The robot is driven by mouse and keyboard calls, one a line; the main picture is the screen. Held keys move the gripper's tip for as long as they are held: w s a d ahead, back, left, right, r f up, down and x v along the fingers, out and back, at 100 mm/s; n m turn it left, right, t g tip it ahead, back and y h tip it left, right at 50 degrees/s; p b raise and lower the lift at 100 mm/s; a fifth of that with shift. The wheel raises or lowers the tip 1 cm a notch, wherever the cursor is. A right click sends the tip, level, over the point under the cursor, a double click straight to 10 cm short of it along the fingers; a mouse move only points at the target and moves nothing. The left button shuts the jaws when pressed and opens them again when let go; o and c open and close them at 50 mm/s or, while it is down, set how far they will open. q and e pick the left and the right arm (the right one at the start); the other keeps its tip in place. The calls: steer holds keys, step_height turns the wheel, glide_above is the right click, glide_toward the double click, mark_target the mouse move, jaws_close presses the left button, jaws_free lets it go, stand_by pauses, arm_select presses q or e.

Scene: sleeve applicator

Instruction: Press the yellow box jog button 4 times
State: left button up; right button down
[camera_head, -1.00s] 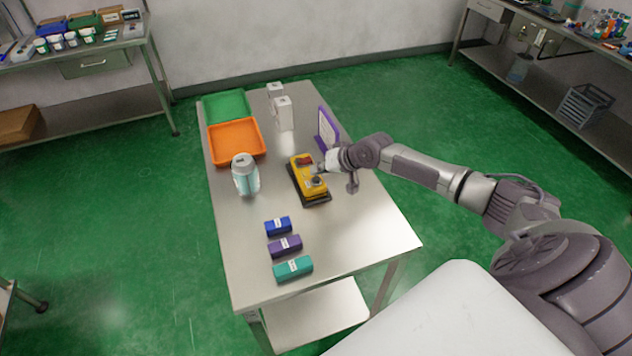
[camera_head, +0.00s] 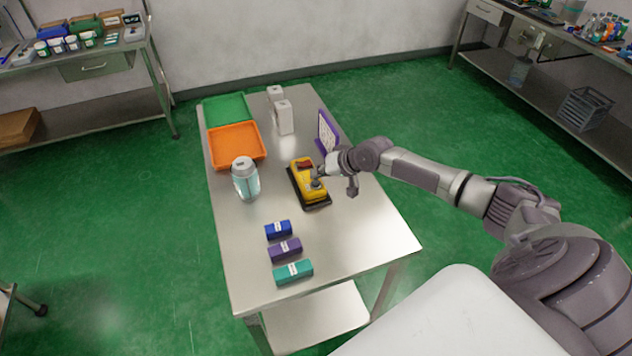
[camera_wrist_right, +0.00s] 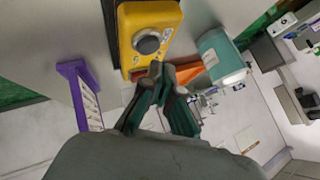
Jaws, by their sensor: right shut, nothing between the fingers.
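The yellow box (camera_head: 303,169) sits on a dark base on the metal table. My right gripper (camera_head: 318,172) is at the near right part of the box, over the button area. In the right wrist view my right gripper (camera_wrist_right: 158,72) is shut and empty, its fingertips just beside the button. I cannot tell whether they touch it. My left gripper is not in view.
On the metal table (camera_head: 350,245) stand a clear, teal-filled jar (camera_head: 245,180), an orange tray (camera_head: 262,155), a green tray (camera_head: 245,105), white boxes (camera_head: 284,118) and a purple-framed sign (camera_head: 327,130). Blue (camera_head: 278,230), purple (camera_head: 285,250) and teal (camera_head: 293,272) blocks lie at the near side.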

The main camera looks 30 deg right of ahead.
mark_target(318, 182)
steer(key=shift+f, duration=0.15)
steer(key=shift+f, duration=0.25)
steer(key=shift+f+b, duration=0.45)
steer(key=shift+b, duration=0.05)
stand_by(0.8)
steer(key=shift+r+p, duration=0.85)
step_height(318, 182, up, 5)
steer(key=p, duration=0.4)
steer(key=shift+p, duration=0.4)
